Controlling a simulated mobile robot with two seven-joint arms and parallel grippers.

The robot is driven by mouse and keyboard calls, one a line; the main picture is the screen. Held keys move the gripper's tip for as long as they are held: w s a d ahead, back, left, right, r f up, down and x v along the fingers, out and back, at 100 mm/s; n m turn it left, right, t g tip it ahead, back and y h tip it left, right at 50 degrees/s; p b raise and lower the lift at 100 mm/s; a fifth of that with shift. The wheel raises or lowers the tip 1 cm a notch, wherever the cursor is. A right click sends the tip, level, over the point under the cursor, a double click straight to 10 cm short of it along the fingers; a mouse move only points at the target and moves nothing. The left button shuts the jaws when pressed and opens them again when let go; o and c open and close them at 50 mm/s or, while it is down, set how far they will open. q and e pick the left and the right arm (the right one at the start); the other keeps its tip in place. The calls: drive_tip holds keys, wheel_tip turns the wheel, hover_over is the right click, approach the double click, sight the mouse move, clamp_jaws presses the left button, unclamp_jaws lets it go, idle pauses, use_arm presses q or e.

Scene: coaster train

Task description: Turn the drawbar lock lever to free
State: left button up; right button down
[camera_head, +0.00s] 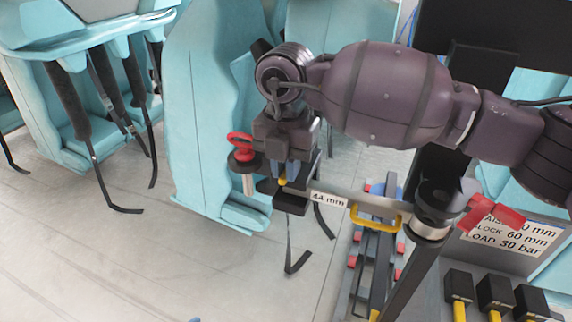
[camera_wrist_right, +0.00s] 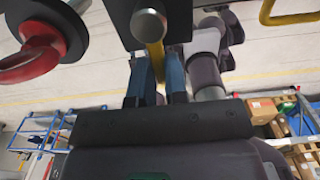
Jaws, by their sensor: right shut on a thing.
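My right gripper (camera_head: 286,172) points down at the dark block on the end of the grey drawbar (camera_head: 352,202). Its blue fingers are shut on a slim yellow lever (camera_head: 282,182), which I take to be the lock lever. In the right wrist view the lever (camera_wrist_right: 156,58) runs between the fingers (camera_wrist_right: 157,84) up to a round grey end. The fingers and wrist hide part of the lever, and its exact angle is hard to tell. My left gripper is not in view.
A red ring-handled pin (camera_head: 240,146) stands close left of the gripper. A yellow handle (camera_head: 375,220) and a red handle (camera_head: 492,212) are to the right, beside a printed sign (camera_head: 508,236). Turquoise coaster seats (camera_head: 205,110) with hanging straps surround the spot. Open floor (camera_head: 110,260) lies at left.

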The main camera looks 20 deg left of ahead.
drive_tip(key=n, duration=0.2)
drive_tip(key=d+n, duration=0.1)
drive_tip(key=n, duration=0.1)
drive_tip(key=d+n, duration=0.1)
drive_tip(key=n, duration=0.2)
drive_tip(key=shift+w+d+p, duration=0.25)
drive_tip(key=shift+w+p, duration=0.1)
drive_tip(key=n, duration=0.2)
drive_tip(key=w+d+n, duration=0.1)
drive_tip(key=n, duration=0.1)
drive_tip(key=shift+d+b, duration=0.1)
drive_tip(key=shift+b, duration=0.25)
drive_tip(key=shift+w+d+n+b, duration=0.15)
drive_tip(key=shift+w+n, duration=0.1)
drive_tip(key=shift+n, duration=0.5)
drive_tip(key=shift+w+d+n+b, duration=0.15)
drive_tip(key=shift+w+n, duration=0.1)
drive_tip(key=shift+n, duration=0.5)
drive_tip(key=c, duration=1.1)
unclamp_jaws()
drive_tip(key=shift+c, duration=0.2)
